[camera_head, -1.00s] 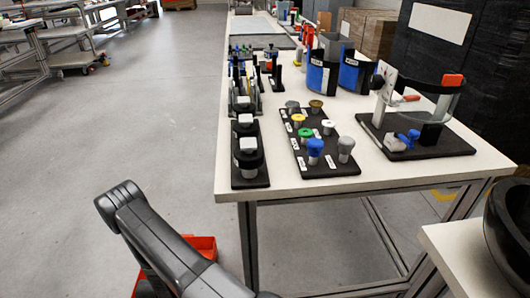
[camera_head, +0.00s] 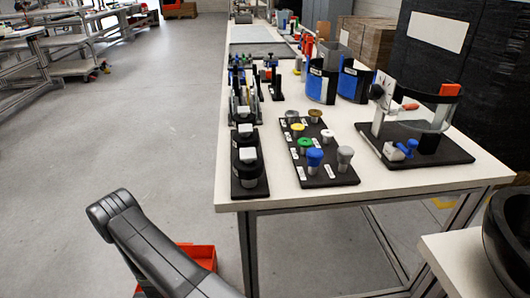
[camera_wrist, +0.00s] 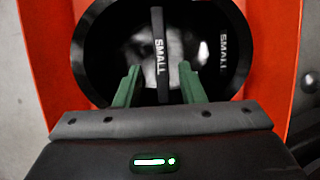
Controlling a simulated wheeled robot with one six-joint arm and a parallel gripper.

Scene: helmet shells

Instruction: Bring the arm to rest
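My gripper (camera_wrist: 158,88) shows in the wrist view with its two green fingers spread apart, so it is open. A round black part (camera_wrist: 88,55) lies beyond the fingertips. A narrow black strip (camera_wrist: 159,45) marked SMALL crosses it and shows between the fingers, with a gap on each side. A second SMALL marking is to the right. The part is inside an orange-red bin (camera_wrist: 40,60). In the head view my dark grey arm reaches up from the bottom at the lower left, and my gripper is out of sight.
In the head view the orange-red bin (camera_head: 198,257) is on the floor, partly behind my arm. A white table (camera_head: 290,197) holds black boards with coloured knobs and a clamp fixture (camera_head: 418,125). A black bowl-like shell (camera_head: 512,235) is at the right edge. The floor at left is open.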

